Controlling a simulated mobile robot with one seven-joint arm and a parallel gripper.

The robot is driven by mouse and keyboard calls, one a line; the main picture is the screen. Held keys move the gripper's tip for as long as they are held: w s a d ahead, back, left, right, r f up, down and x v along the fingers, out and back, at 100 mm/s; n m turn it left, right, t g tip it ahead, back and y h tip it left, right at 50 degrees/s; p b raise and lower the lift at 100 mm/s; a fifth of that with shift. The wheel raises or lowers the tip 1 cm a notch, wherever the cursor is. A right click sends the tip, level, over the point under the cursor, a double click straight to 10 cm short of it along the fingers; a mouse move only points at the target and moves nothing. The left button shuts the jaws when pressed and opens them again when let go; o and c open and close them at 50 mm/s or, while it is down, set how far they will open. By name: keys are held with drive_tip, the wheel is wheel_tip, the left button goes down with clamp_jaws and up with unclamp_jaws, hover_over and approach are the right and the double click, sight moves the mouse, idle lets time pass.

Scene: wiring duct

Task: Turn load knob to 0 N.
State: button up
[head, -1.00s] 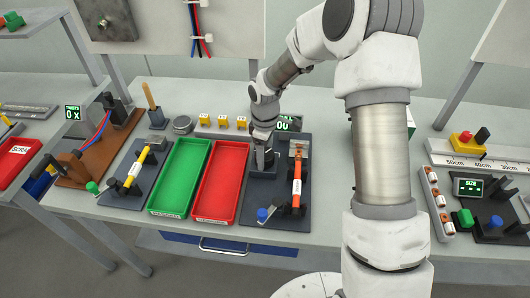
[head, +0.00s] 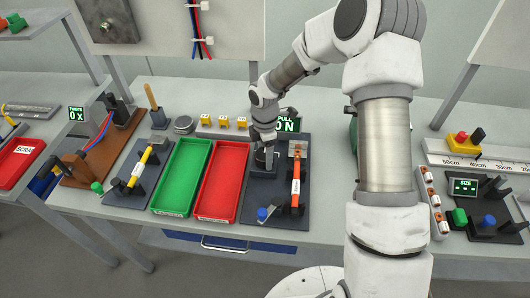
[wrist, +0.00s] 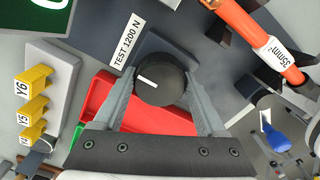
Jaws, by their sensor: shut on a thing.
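The black round load knob (wrist: 160,80) with a white pointer line is in the middle of the wrist view, beside a white label reading "TEST 1200 N" (wrist: 129,42). My gripper (wrist: 160,90) has one finger on each side of the knob and is shut on it. In the head view my gripper (head: 265,153) is at the back left of the dark pull-test base (head: 275,200), and the knob is mostly hidden there. The green-lit display (head: 286,124) behind it reads "PULL" and what looks like 0 N.
An orange cable (head: 296,185) marked 35 mm² lies clamped right of the knob. A red tray (head: 200,215) and a green tray (head: 155,208) stand to the left. Yellow numbered blocks (head: 224,121) stand behind. A blue knob (head: 262,214) sits at the front.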

drive_tip(key=shift+r, duration=0.1)
idle(0.4)
drive_tip(key=o, duration=1.3)
wheel_tip(320, 180, up, 17)
drive_tip(key=shift+r+p, duration=0.2)
drive_tip(key=shift+p, duration=0.15)
drive_tip(key=s+d+r+m+t+h, duration=0.1)
drive_tip(key=s+d+r+m+t, duration=0.1)
drive_tip(key=s+d+r+m, duration=0.6)
drive_tip(key=s+r+m+t, duration=0.1)
drive_tip(key=s+m, duration=0.3)
drive_tip(key=s, duration=0.1)
drive_tip(key=s+d+r+m+t, duration=0.1)
drive_tip(key=s+r+m, duration=0.1)
drive_tip(key=s+m, duration=0.2)
drive_tip(key=s+d+r+m+t+y, duration=0.1)
drive_tip(key=s+r+m, duration=0.1)
drive_tip(key=s+m, duration=0.3)
drive_tip(key=shift+s+r+t, duration=0.15)
drive_tip(key=shift+s+t, duration=0.15)
drive_tip(key=shift+s, duration=1.35)
